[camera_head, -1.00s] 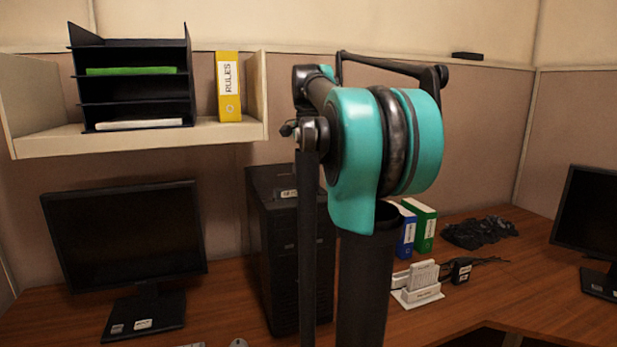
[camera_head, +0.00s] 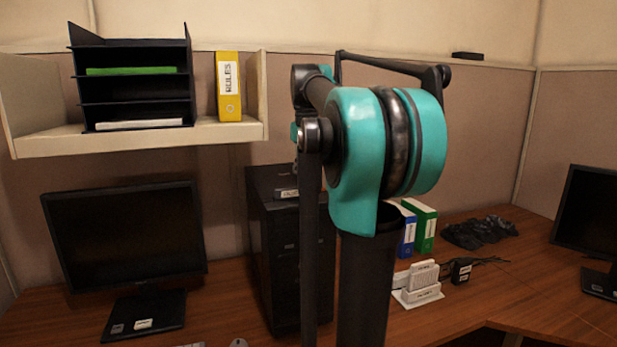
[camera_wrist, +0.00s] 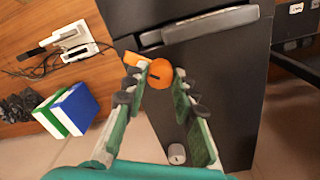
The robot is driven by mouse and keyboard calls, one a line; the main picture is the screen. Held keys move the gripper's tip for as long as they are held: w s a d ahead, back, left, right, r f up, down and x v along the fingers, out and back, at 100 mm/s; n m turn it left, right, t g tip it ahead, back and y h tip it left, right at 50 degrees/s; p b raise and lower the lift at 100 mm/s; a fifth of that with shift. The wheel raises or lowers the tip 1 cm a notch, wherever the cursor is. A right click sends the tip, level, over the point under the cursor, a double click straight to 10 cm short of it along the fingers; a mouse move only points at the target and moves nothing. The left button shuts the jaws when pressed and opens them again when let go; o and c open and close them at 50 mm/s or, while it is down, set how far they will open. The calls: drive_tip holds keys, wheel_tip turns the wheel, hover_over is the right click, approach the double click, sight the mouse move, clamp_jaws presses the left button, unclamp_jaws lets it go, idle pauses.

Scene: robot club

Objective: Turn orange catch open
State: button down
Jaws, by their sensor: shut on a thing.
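The orange catch (camera_wrist: 160,72) is a round disc with a dark slot, on the black computer tower (camera_wrist: 222,92) in the wrist view. An orange tab (camera_wrist: 133,57) sticks out from it toward the upper left. My gripper (camera_wrist: 158,79) has its green-padded fingers on either side of the disc and is shut on it. In the head view the tower (camera_head: 268,250) stands on the desk, partly behind my arm. The catch and my gripper are hidden there.
A light grey round fitting (camera_wrist: 177,153) sits lower on the tower face. Blue (camera_head: 407,235) and green (camera_head: 426,228) binders and a white card holder (camera_head: 418,287) stand on the desk to the right. A monitor (camera_head: 125,240) stands to the left.

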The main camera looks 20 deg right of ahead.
sight(308, 180)
drive_tip(key=n, duration=0.4)
drive_tip(key=shift+n, duration=1.9)
drive_tip(key=c, duration=1.2)
unclamp_jaws()
wheel_tip(308, 180, up, 12)
drive_tip(key=shift+a, duration=0.15)
drive_tip(key=shift+s, duration=0.1)
